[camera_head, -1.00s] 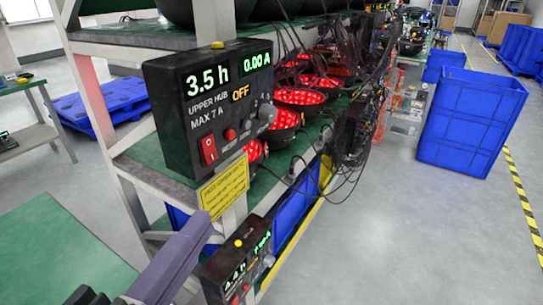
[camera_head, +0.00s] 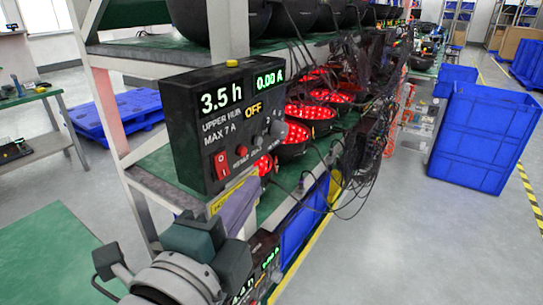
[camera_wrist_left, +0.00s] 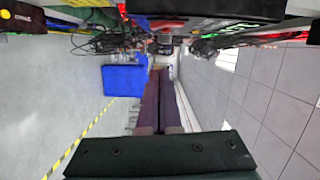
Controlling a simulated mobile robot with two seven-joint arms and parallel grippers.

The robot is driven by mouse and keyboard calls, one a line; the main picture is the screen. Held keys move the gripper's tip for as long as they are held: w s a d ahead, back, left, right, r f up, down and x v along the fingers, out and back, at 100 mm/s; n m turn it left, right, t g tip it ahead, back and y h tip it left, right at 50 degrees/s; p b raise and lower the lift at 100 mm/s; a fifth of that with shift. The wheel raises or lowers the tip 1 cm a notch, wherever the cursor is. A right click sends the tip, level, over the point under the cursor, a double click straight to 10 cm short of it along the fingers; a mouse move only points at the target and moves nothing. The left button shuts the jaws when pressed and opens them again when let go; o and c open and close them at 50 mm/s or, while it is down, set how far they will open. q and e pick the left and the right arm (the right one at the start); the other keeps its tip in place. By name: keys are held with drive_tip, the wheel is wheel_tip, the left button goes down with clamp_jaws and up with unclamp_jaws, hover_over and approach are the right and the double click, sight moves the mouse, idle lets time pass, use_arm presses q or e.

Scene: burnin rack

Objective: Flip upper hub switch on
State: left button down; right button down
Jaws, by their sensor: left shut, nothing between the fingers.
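The upper hub (camera_head: 190,130) is a black box on the rack's front post. Its display reads 3.5 h, 0.00 A and OFF. Its red rocker switch (camera_head: 222,165) sits at the lower left of the face, with a small red button and a knob to its right. My left gripper (camera_head: 250,190) is just below the hub, its purple fingers pointing up and away; whether they touch anything is unclear. In the left wrist view the fingers (camera_wrist_left: 158,98) lie together, shut and empty. My right gripper is not in view.
A second hub box (camera_head: 262,268) sits lower on the rack, partly hidden by my left arm. Cables (camera_head: 350,100) hang along the shelves beside red-lit round units (camera_head: 310,111). Blue bins (camera_head: 485,138) stand at the right. The grey floor between is clear.

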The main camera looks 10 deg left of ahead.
sight(219, 187)
use_arm(q)
drive_tip(key=a, duration=0.1)
drive_tip(key=w+a, duration=0.1)
drive_tip(key=a, duration=0.1)
drive_tip(key=shift+w+a+f+p, duration=0.25)
drive_tip(key=shift+a+p, duration=0.15)
drive_tip(key=shift+w+a+f+m+b, duration=0.15)
drive_tip(key=shift+a+m+b, duration=0.25)
drive_tip(key=shift+m, duration=0.1)
drive_tip(key=shift+d, duration=0.1)
